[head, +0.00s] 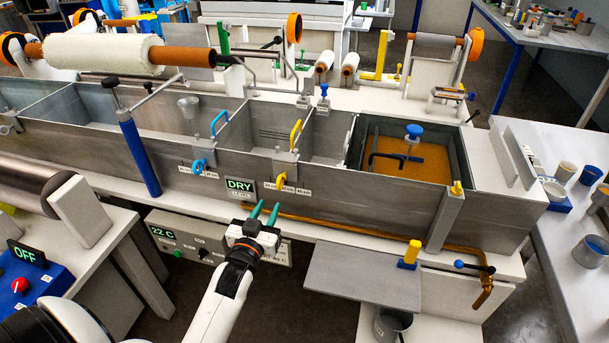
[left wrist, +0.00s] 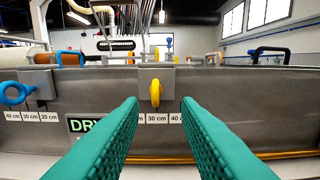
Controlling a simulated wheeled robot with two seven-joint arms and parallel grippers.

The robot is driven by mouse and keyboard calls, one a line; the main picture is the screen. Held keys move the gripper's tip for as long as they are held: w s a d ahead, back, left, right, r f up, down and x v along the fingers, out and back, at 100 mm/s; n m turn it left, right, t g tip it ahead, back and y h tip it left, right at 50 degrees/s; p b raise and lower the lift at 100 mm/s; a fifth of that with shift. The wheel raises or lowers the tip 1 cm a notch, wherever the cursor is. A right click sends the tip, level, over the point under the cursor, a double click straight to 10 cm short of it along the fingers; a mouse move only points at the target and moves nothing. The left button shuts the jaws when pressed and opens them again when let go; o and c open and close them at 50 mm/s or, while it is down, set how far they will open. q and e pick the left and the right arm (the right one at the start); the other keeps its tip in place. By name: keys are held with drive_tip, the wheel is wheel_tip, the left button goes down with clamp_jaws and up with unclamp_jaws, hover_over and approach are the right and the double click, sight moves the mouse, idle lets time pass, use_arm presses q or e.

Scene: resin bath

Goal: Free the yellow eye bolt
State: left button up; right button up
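The yellow eye bolt (head: 281,181) sits on a grey bracket (head: 285,164) on the front wall of the long metal bath. In the left wrist view the yellow eye bolt (left wrist: 155,92) is straight ahead, its ring seen nearly edge-on, just above and between the fingertips. My left gripper (head: 265,211) has green fingers spread apart and empty. It is in front of the bath wall, a little below and left of the bolt in the head view, and looks apart from it. My right gripper is not in view.
A blue eye bolt (head: 199,165) is on a similar bracket to the left. A yellow handle (head: 296,132) stands above the yellow bolt's bracket. A DRY sign (head: 240,189) and centimetre labels are on the wall. A grey shelf (head: 362,284) juts out at lower right.

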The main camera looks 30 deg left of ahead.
sight(277, 185)
use_arm(q)
drive_tip(key=x, duration=0.3)
drive_tip(key=p+x, duration=0.1)
drive_tip(key=x, duration=0.6)
drive_tip(key=shift+a+p, duration=0.25)
drive_tip(key=shift+p, duration=0.05)
drive_tip(key=shift+x, duration=0.8)
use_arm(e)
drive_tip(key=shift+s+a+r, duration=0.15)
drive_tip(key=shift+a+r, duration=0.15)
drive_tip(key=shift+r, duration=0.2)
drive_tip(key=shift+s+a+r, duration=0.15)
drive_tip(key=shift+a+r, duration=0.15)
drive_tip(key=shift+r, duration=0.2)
use_arm(q)
clamp_jaws()
